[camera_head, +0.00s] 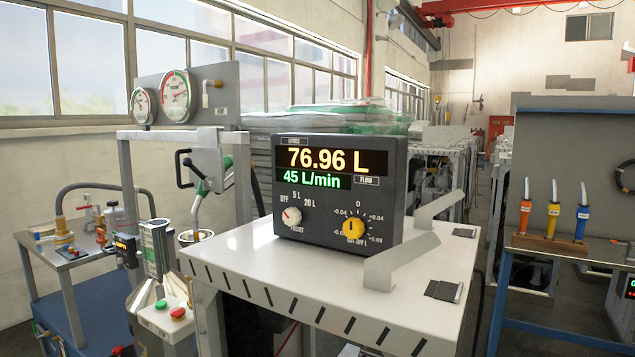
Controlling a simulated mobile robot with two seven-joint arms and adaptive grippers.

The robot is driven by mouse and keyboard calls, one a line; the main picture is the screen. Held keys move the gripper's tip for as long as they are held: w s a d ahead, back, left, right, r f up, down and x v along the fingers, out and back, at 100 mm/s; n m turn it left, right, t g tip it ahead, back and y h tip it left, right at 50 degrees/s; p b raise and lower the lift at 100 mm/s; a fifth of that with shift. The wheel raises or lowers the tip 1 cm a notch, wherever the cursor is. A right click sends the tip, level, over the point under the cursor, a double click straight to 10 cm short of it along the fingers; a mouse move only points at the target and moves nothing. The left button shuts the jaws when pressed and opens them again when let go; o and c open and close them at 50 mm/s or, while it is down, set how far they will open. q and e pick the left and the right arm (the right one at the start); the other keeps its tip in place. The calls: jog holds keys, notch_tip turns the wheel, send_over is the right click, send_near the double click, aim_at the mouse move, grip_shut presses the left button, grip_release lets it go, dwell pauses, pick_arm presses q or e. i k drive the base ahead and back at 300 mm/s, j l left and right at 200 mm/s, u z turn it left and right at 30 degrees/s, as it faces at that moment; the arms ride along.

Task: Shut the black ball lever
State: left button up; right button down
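No lever can be picked out for certain as the black ball lever. A black bent handle (183,165) stands out at the left side of the dispenser frame, beside the green-handled nozzle (203,187); whether it ends in a ball is too small to tell. A small lever with a yellowish grip (211,84) is on the grey gauge panel, right of two dials. Small fittings with a blue-tipped handle (38,236) sit on the side table at far left. Neither of my grippers shows in the head view.
A dark meter box (340,190) reading 76.96 L and 45 L/min stands on a white slotted bench (250,262) with raised grey brackets. Green (161,304) and red (178,313) buttons sit at lower left. A blue-framed bench (560,245) holds several coloured tools at right.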

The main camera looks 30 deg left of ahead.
aim_at(188, 161)
jog(key=u, duration=1.5)
jog(key=i+j+z, duration=0.2)
jog(key=j+z, duration=0.2)
jog(key=i+j+z, duration=0.2)
jog(key=z, duration=0.25)
jog(key=i+j+z, duration=0.1)
jog(key=j+z, duration=0.3)
jog(key=j, duration=0.6)
jog(key=i+j, duration=0.1)
jog(key=j, duration=0.4)
